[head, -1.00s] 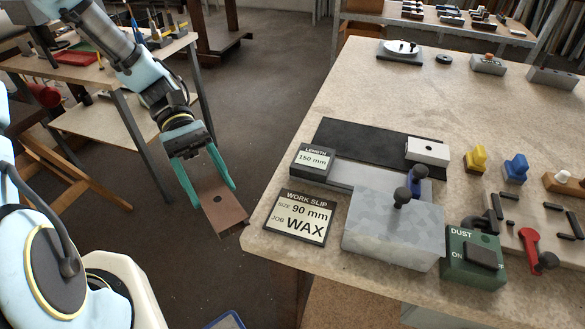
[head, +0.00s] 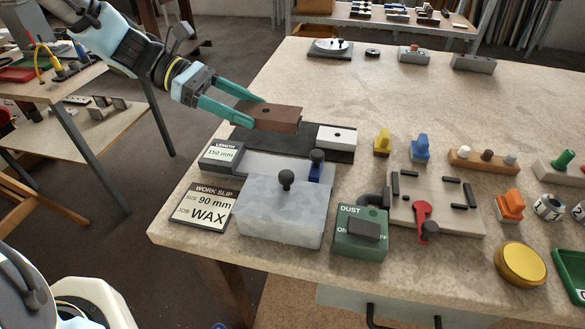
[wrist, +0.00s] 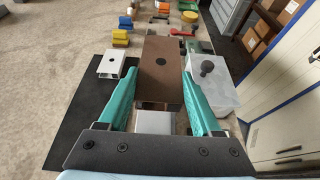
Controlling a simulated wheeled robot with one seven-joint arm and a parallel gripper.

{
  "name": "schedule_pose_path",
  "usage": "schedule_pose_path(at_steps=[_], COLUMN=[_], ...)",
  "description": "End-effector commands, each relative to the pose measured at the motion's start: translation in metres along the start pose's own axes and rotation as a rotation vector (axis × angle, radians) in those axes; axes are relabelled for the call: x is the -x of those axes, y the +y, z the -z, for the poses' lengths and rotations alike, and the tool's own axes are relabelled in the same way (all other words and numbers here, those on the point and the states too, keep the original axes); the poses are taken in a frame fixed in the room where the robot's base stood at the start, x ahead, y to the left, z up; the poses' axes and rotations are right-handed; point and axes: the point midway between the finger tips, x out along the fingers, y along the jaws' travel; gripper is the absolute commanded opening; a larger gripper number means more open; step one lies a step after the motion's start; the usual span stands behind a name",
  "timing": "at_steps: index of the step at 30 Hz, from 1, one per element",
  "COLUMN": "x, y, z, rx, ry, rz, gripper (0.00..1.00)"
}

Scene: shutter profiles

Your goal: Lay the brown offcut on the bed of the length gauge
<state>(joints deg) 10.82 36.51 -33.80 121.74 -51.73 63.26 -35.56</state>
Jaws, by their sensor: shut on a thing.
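My gripper (head: 247,111) is shut on the brown offcut (head: 278,116), a brown block with a dark hole in its top. In the wrist view the offcut (wrist: 161,68) sits between the teal fingers and points away from my wrist. In the head view it appears above the far part of the black mat (head: 255,145). The length gauge stands in front of the mat. Its display (head: 221,154) reads 150 mm, and its pale grey bed (head: 262,167) looks empty, with a blue-based black knob (head: 316,166) at its right. The grey knobbed block hides part of its front.
A white block (head: 337,137) lies on the mat's right end. The grey block with a black knob (head: 284,215), the work slip (head: 206,205) reading 90 mm WAX, and the green dust switch box (head: 361,231) stand in front. The table behind the mat is largely clear.

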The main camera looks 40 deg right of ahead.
Motion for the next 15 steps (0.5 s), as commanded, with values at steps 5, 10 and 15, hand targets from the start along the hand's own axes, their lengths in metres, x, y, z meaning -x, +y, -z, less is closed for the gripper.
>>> schedule_pose_path(at_steps=[5,10,15], x=[-0.004,-0.015,-0.022], y=[0.001,0.001,0.001], z=[0.008,0.035,0.051], rx=[0.006,0.006,0.003], ry=[-0.003,-0.003,-0.001], rz=[-0.004,-0.003,-0.004], gripper=[0.09,0.09,0.09])
